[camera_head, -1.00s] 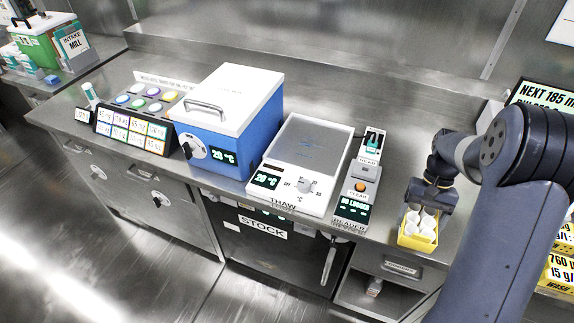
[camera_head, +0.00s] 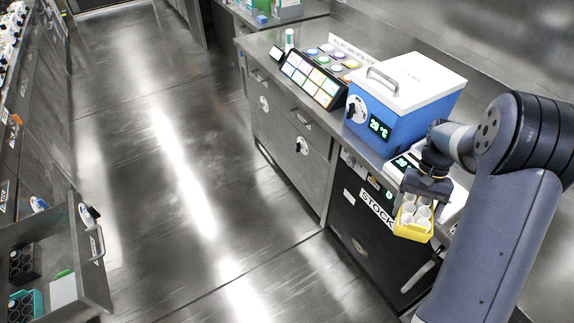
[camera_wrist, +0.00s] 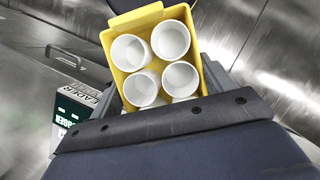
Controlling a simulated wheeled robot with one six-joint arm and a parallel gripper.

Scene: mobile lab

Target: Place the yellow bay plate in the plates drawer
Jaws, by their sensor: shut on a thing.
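The yellow bay plate (camera_head: 411,232) is a small yellow tray carrying several white cups. It hangs in the air in front of the counter and the STOCK door. My gripper (camera_head: 426,190) is shut on it; the wrist view shows the yellow rim (camera_wrist: 135,17) between the grey fingers, with the cups upright inside. Part of the tray is hidden behind my wrist. An open drawer (camera_head: 92,262) stands at the lower left, far from my gripper. It holds dark racks, a teal rack and a pale block. I cannot read whether it is the plates drawer.
A blue box with a white lid (camera_head: 400,100) stands on the counter, left of my arm. A panel of coloured caps (camera_head: 318,80) stands farther along. The STOCK door (camera_head: 372,215) is below my gripper. The metal floor (camera_head: 200,190) between the two rows is clear.

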